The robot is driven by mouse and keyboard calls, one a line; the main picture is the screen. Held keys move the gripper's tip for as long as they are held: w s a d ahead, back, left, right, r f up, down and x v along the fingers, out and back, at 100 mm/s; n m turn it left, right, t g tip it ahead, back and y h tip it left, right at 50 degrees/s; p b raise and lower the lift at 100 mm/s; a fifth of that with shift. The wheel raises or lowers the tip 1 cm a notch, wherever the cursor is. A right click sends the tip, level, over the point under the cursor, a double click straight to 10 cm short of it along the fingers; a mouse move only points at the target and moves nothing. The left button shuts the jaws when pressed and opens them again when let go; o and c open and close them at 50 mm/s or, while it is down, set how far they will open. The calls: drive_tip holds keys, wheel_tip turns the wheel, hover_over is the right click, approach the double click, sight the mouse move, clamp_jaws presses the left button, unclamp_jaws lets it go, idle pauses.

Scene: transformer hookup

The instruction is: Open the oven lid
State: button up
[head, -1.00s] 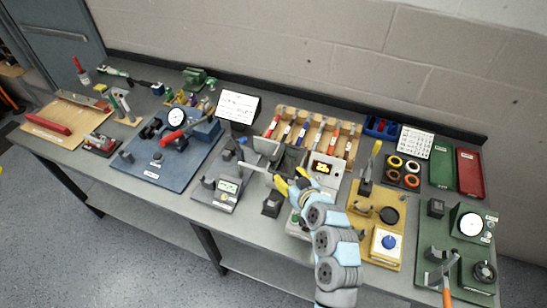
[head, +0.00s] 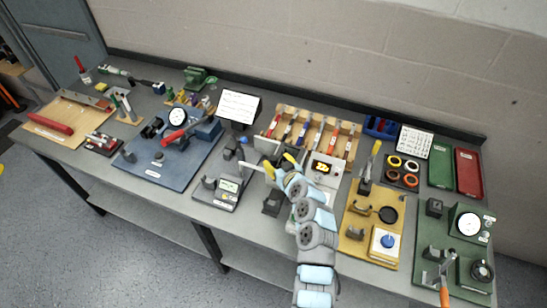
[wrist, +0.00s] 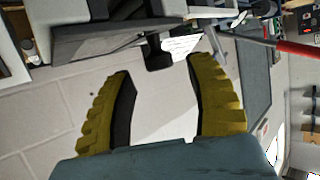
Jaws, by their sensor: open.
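A light box with an orange display (head: 325,168), which looks like the oven's control end, stands mid-bench. Grey upright panels (head: 268,146) stand just left of it; I cannot tell which is the lid. My gripper (head: 281,165) is open and empty in front of these panels, its yellow fingers spread. In the wrist view, my gripper (wrist: 162,68) has its fingertips either side of a small dark handle-like piece (wrist: 157,52), without clear contact. This piece hangs at the edge of a grey body (wrist: 95,40). My gripper and arm partly hide the oven in the head view.
A tool rack (head: 312,130) with several handles stands behind. A grey fixture with a small display (head: 229,187) is at the left, a yellow board (head: 354,238) at the right. A blue board (head: 150,172) lies further left. A red-handled lever (wrist: 297,48) shows in the wrist view.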

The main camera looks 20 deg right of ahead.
sight(274, 159)
drive_tip(key=shift+x, duration=1.25)
drive_tip(key=shift+w+f, duration=0.1)
drive_tip(key=shift+w, duration=0.2)
